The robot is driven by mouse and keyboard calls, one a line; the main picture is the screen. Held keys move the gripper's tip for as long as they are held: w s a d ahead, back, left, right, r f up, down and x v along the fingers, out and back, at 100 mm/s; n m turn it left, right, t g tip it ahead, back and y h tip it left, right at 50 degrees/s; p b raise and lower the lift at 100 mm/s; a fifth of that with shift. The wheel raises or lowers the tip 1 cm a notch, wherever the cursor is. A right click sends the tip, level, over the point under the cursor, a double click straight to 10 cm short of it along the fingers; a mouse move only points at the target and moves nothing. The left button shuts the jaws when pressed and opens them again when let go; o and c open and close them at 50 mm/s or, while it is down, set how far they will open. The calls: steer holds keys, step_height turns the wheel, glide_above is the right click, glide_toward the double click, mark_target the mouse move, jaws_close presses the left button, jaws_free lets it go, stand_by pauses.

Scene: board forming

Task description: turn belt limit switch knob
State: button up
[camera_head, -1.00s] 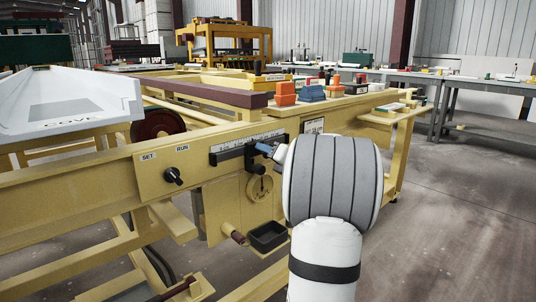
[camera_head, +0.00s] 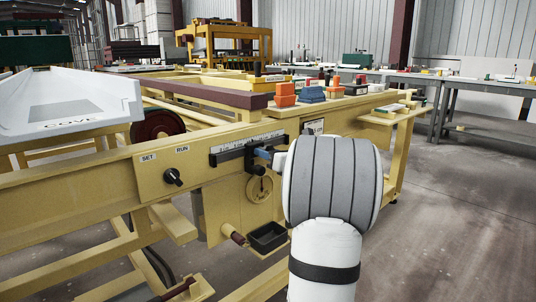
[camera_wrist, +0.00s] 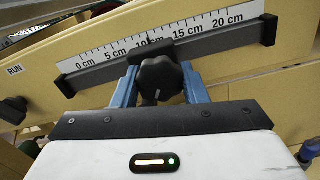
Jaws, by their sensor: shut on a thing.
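The black lobed knob (camera_wrist: 161,78) sits on a dark slide rail (camera_wrist: 95,78) under a white 0 to 20 cm scale (camera_wrist: 105,50). A pointer by the knob stands near the 10 cm mark. My gripper (camera_wrist: 160,88) has its blue fingers on either side of the knob, shut on it. In the head view my gripper (camera_head: 264,153) shows only a blue finger at the slide, and my white wrist hides the rest. The rail (camera_head: 228,154) and scale (camera_head: 235,144) also show there, on the yellow machine frame (camera_head: 80,190).
A black SET/RUN selector knob (camera_head: 173,176) is left of the rail. A round yellow dial (camera_head: 260,189) and a small black tray (camera_head: 268,237) sit below it. Orange blocks (camera_head: 285,95) and a blue block (camera_head: 311,95) stand on the frame top behind. The floor at right is open.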

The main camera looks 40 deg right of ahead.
steer(key=o, duration=1)
steer(key=shift+c, duration=0.2)
steer(key=shift+s, duration=0.1)
steer(key=s+p, duration=0.2)
steer(key=s, duration=0.5)
steer(key=shift+s+d, duration=0.3)
